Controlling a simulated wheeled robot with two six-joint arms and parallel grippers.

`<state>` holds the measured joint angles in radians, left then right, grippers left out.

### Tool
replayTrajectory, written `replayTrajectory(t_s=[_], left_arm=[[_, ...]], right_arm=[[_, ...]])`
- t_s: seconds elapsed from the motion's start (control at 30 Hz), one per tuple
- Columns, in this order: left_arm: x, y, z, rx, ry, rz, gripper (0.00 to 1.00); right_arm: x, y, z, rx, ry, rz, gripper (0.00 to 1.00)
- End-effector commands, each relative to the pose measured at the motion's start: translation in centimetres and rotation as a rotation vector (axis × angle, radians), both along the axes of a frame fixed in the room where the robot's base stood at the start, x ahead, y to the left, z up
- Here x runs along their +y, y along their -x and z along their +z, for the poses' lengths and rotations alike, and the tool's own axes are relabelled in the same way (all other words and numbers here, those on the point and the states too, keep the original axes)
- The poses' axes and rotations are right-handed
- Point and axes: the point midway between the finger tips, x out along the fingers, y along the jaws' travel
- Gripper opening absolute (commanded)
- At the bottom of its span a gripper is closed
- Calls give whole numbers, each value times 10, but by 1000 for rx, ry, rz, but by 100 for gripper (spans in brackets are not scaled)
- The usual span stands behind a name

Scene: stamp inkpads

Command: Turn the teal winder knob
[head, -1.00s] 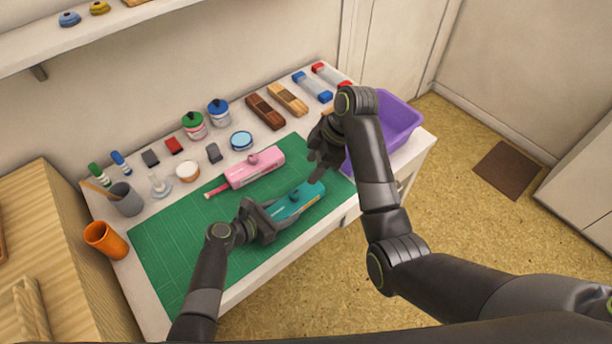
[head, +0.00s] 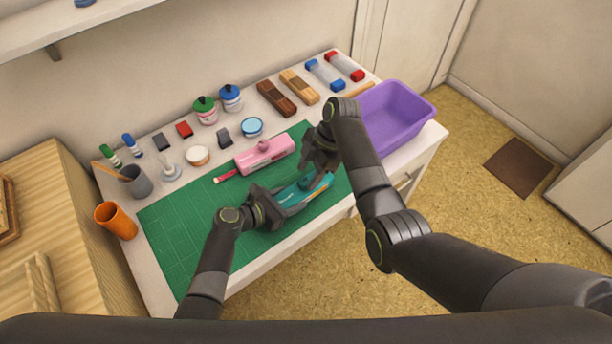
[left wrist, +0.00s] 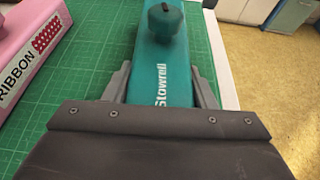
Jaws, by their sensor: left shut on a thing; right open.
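A teal ribbon winder (head: 295,193) lies on the green cutting mat (head: 180,225). Its lettered body also shows in the left wrist view (left wrist: 168,75), with the dark teal knob (left wrist: 164,20) on top. My left gripper (head: 275,204) is shut on the winder body, one finger on each side of it in the left wrist view (left wrist: 165,90). My right gripper (head: 314,172) is open, just above the far end of the winder near the knob, which it and the arm largely hide in the head view. I cannot tell if it touches the knob.
A pink ribbon winder (head: 265,156) lies behind the teal one. A purple bin (head: 395,115) stands at the right. Jars, inkpads, stamps and wooden blocks line the back of the table. An orange cup (head: 116,221) is at the left. The mat's left part is clear.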

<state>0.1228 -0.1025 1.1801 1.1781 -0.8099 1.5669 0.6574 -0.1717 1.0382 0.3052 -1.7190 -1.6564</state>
Motion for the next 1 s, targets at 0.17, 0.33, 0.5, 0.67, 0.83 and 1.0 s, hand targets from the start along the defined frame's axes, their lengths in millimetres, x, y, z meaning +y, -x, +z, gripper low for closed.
replayTrajectory(t_s=[0.17, 0.33, 0.5, 0.67, 0.83, 1.0], left_arm=[[0, 0, 0, 1, 0, 0, 26], [0, 0, 0, 1, 0, 0, 26], [0, 0, 0, 1, 0, 0, 26], [0, 0, 0, 1, 0, 0, 26], [0, 0, 0, 1, 0, 0, 26], [0, 0, -1, 1, 0, 0, 26]], right_arm=[[7, 3, -17, 1, 0, 0, 50], [8, 3, -22, -1, 1, 0, 50], [8, 3, -22, -1, 1, 0, 50], [8, 3, -22, -1, 1, 0, 33], [8, 3, -22, -1, 1, 0, 11], [8, 3, -22, -1, 1, -2, 5]])
